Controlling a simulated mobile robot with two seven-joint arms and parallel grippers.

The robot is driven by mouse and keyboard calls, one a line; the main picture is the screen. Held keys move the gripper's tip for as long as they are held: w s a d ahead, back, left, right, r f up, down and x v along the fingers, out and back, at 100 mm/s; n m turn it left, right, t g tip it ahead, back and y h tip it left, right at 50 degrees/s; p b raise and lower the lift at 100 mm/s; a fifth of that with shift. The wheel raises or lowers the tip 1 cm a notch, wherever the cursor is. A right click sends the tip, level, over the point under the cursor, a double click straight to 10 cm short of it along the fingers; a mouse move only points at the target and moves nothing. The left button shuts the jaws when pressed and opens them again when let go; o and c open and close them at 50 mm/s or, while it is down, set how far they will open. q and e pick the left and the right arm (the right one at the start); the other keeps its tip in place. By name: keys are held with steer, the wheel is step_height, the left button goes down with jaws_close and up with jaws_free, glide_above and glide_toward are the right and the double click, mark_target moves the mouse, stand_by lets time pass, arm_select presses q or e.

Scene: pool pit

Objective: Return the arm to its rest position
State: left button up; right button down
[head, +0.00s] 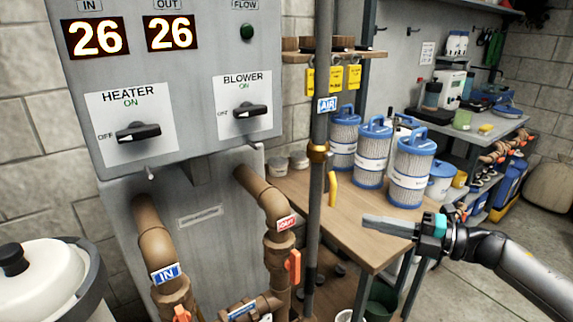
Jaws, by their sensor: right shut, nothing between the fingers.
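My right gripper (388,226) comes in from the right side of the head view on its dark arm. Its fingers are shut and empty, pointing left over the front part of the wooden bench. It appears clear of the things around it. My left gripper is not in view. The grey control panel (190,65) stands at the left. Its heater knob (138,132) and blower knob (249,111) both lie roughly level, under labels reading ON. Both displays (97,38) read 26.
A vertical grey pipe (320,190) with an AIR tag stands left of the gripper. Several filter cartridges (412,170) stand on the wooden bench (345,222). Brown pipes (268,200) with orange handles run below the panel. Grey floor (470,290) is free at the lower right.

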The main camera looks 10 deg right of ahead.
steer(key=s+a+f+m+t+h, duration=0.1)
steer(key=a+f+m+h, duration=0.2)
steer(key=f+m+h, duration=0.55)
steer(key=s+a+f+m+t+h, duration=0.25)
steer(key=f+m+h, duration=0.2)
steer(key=m, duration=0.65)
steer(key=s+a+f+m+g, duration=0.2)
steer(key=s+a+g, duration=0.15)
steer(key=s, duration=0.35)
steer(key=s+a+f+m+g, duration=0.2)
steer(key=s+f+m+g, duration=0.15)
steer(key=s, duration=0.35)
steer(key=s+a+f+m+g, duration=0.2)
steer(key=s+a+g, duration=0.1)
steer(key=s+g, duration=0.3)
steer(key=s+f, duration=0.3)
steer(key=f, duration=1.8)
steer(key=s+d+f, duration=0.3)
steer(key=s+f, duration=1)
steer(key=s, duration=0.2)
steer(key=shift+s+f+n+g, duration=0.2)
steer(key=shift+f+n+g, duration=0.1)
steer(key=shift+n+g, duration=0.1)
